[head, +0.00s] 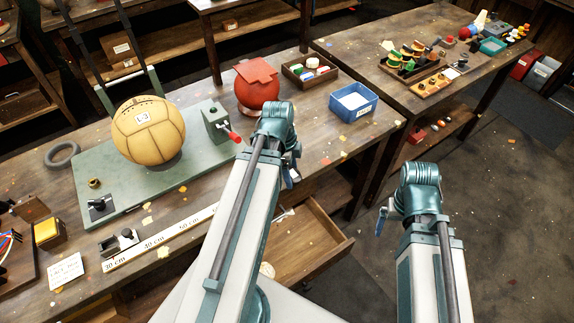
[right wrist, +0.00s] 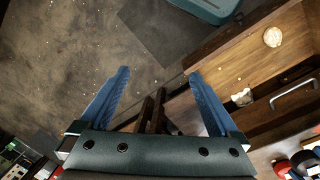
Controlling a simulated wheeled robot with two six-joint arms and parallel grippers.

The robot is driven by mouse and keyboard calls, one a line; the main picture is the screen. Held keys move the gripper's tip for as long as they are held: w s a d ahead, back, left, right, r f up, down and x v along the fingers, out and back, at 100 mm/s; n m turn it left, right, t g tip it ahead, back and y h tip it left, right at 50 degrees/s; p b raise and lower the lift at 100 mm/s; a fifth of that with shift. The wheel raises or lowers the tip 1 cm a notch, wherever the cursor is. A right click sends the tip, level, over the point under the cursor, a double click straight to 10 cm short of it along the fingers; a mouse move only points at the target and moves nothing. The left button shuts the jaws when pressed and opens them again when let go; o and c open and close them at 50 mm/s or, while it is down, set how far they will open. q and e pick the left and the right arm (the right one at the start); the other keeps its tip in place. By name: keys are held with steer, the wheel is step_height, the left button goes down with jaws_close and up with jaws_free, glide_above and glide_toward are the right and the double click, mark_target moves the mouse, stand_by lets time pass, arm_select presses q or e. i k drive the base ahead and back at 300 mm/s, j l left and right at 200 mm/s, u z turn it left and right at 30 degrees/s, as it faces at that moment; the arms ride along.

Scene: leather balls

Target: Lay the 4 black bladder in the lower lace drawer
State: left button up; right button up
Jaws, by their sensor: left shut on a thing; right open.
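An open wooden drawer (head: 325,249) juts out below the front edge of the bench, partly hidden by my left arm. Its interior also shows in the right wrist view (right wrist: 250,65). My left gripper (head: 290,178) hangs at the bench edge above the drawer's back part. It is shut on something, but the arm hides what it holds. I cannot make out a black bladder in either view. My right gripper (head: 380,222) is to the right of the drawer, over the floor. In the right wrist view its two blue fingers (right wrist: 158,75) are wide apart, with nothing held between them.
A tan ball (head: 148,130) marked L-3 sits on a green board (head: 88,178). A red ball (head: 256,84), a wooden tray (head: 292,74) and a blue bin (head: 353,120) stand behind my left arm. The floor (head: 500,210) at right is clear.

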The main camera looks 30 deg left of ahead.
mark_target(303, 249)
steer(key=i+l+u, duration=0.1)
steer(key=i+l, duration=0.2)
steer(key=i, duration=0.15)
steer(key=i+l, duration=0.1)
steer(key=i, duration=0.25)
steer(key=i+l, duration=0.1)
steer(key=i, duration=0.3)
